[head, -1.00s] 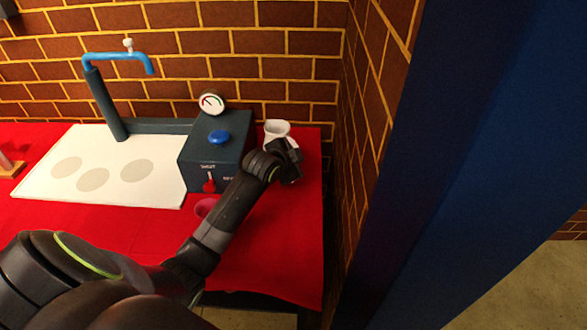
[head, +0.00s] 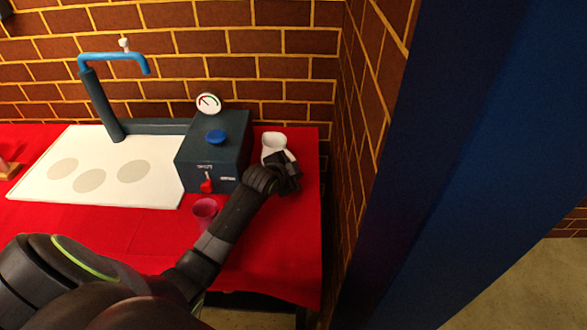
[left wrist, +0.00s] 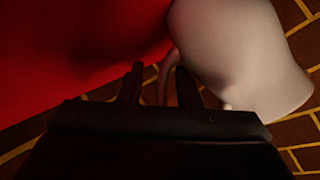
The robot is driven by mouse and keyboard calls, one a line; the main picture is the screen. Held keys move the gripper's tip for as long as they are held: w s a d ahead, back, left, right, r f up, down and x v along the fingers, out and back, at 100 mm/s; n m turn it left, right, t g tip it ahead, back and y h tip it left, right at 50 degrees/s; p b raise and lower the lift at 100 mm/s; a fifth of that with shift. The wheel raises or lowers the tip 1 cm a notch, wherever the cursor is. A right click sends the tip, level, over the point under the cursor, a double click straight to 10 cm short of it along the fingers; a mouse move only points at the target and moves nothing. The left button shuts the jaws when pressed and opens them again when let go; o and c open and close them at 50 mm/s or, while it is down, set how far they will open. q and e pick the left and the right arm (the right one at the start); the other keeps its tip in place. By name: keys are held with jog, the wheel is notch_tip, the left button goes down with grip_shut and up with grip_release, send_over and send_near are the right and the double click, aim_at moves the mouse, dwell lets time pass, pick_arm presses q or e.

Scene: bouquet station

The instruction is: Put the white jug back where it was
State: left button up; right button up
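The white jug (head: 274,145) is at the right end of the red table, right of the dark box. My left gripper (head: 287,172) is at its near side. In the left wrist view the jug (left wrist: 235,50) fills the upper right, and its handle (left wrist: 167,75) lies between the two fingers of my left gripper (left wrist: 158,85). The fingers are apart, with a visible gap between the left finger and the handle. The handle is close to the right finger; whether they touch is unclear. The jug's base is hidden in the head view. My right gripper is not in view.
A dark box (head: 210,160) with a blue knob, red lever and gauge stands left of the jug. A pink cup (head: 205,209) is in front of it. A white board (head: 110,190) and blue tap (head: 113,56) are further left. Brick walls bound the back and right.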

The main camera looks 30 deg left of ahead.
pick_arm(q)
jog(key=shift+r, duration=0.15)
jog(key=shift+s+r, duration=0.25)
jog(key=shift+s, duration=0.2)
jog(key=p+v, duration=0.1)
jog(key=v, duration=1)
